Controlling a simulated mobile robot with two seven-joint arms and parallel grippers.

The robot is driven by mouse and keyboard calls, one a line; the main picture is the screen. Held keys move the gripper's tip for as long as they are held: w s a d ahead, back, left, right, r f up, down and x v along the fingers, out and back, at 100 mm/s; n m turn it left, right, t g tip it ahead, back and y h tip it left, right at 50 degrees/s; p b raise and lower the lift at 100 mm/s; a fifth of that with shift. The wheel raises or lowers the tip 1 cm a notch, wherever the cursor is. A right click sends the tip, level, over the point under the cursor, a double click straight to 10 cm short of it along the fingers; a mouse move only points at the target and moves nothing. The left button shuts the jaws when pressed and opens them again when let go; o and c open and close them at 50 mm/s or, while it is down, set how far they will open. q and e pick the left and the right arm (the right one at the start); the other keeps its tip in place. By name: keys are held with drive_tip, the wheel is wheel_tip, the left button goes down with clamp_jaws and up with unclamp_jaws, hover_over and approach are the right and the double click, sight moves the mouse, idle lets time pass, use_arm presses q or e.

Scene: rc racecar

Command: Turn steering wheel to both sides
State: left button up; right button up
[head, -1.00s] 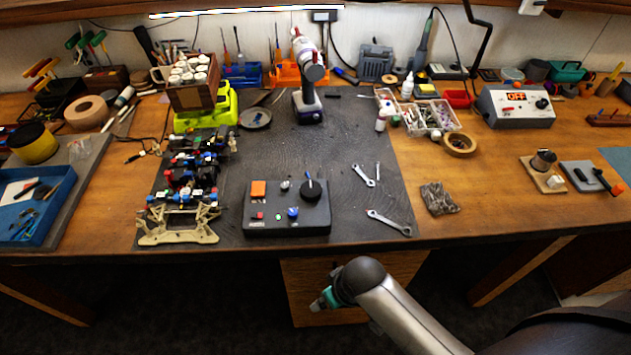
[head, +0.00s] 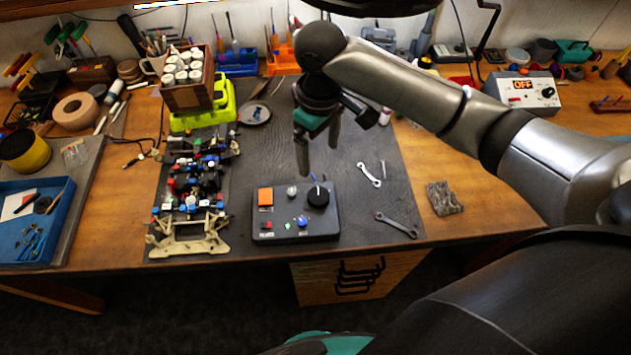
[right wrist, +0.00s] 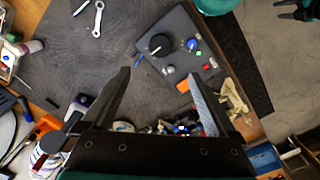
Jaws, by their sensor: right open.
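A grey control box (head: 280,238) sits near the front edge of the dark mat. Its black round knob (head: 318,197), with a white pointer line, is at the box's upper right; no other steering wheel shows. The right wrist view shows the knob (right wrist: 157,45) just beyond the fingertips. My right gripper (head: 319,158) points down, open and empty, above and slightly behind the knob, apart from it. The right wrist view shows clear space between its fingers (right wrist: 160,80). My left gripper cannot be made out. The racecar chassis (head: 193,192) stands left of the box.
Several small controls, including an orange button (head: 265,197) and a blue knob (head: 302,221), share the box. Wrenches (head: 396,225) lie to its right. A lime-green car body (head: 218,105) and a wooden box of white jars (head: 190,95) stand behind the chassis.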

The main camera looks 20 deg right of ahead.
sight(319, 195)
wheel_tip(319, 195, down, 13)
drive_tip(key=shift+s+f+b, duration=0.15)
drive_tip(key=shift+f+b, duration=0.05)
drive_tip(key=shift+b, duration=0.3)
drive_tip(key=shift+f, duration=0.85)
use_arm(q)
drive_tip(key=shift+s+f, duration=0.4)
drive_tip(key=shift+f, duration=0.2)
use_arm(e)
drive_tip(key=c, duration=1.4)
drive_tip(key=shift+o, duration=0.2)
